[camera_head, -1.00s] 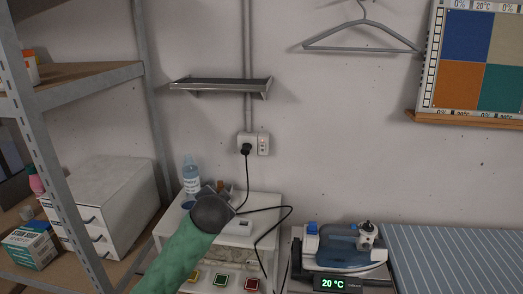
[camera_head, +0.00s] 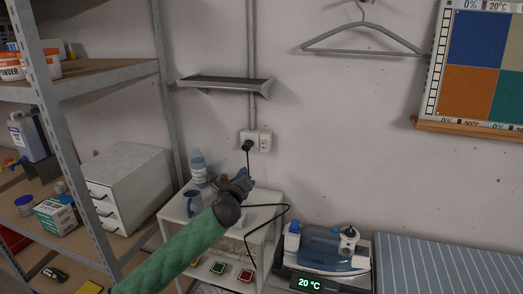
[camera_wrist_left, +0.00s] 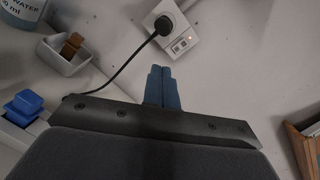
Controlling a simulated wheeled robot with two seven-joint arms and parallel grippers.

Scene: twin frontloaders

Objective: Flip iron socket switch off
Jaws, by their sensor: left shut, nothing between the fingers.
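The white iron socket (camera_head: 257,140) is on the wall above the small white cabinet, with a black plug (camera_head: 247,146) in its left half. Its switch (camera_head: 263,143) is on the right half. My right gripper is not in view.
The black cord (camera_head: 283,208) loops from the plug toward the iron (camera_head: 327,248) at the lower right. A water bottle (camera_head: 198,168) and a blue mug (camera_head: 193,203) stand on the cabinet (camera_head: 172,213). A narrow wall shelf (camera_head: 222,84) is above the socket.

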